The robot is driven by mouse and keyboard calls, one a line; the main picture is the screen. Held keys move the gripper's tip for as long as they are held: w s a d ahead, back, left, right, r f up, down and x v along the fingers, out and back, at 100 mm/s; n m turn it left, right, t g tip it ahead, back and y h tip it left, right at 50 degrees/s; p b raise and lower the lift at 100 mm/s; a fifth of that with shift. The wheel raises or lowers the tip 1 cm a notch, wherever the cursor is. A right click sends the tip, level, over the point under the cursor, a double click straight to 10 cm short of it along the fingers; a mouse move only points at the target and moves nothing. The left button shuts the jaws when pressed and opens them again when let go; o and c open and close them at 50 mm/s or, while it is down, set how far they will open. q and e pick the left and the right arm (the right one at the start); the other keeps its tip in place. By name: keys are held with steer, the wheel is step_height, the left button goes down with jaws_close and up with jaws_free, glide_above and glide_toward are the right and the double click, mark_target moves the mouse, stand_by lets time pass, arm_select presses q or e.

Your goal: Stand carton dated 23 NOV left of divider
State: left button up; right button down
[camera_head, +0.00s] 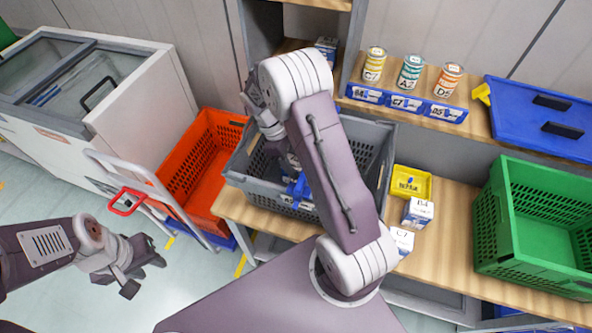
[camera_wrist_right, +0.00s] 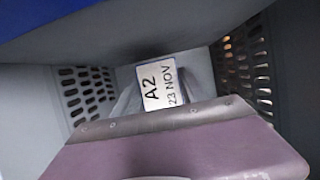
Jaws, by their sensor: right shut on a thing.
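The carton (camera_wrist_right: 163,88) with a white label reading "A2" and "23 NOV" is in the right wrist view, held between the fingers of my right gripper (camera_wrist_right: 160,100). The label is turned, with its text running upward at a slant. In the head view my right gripper (camera_head: 287,165) reaches down into the grey crate (camera_head: 262,192), and my arm hides most of the inside and the carton. A blue part (camera_head: 298,188) shows in the crate; I cannot tell if it is the divider. My left gripper (camera_head: 143,272) is open and empty over the floor.
An orange tote (camera_head: 205,160) stands left of the grey crate, a green crate (camera_head: 530,230) at the right. Cartons marked B4 (camera_head: 418,212) and C7 (camera_head: 402,240) and a yellow tray (camera_head: 411,182) are close right of the grey crate. Cans (camera_head: 411,72) stand behind.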

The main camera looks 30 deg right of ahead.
step_height(320, 180, down, 3)
steer(key=shift+s, duration=0.1)
steer(key=shift+f, duration=0.25)
steer(key=c, duration=0.6)
jaws_free()
steer(key=p+v, duration=0.1)
steer(key=v, duration=1.1)
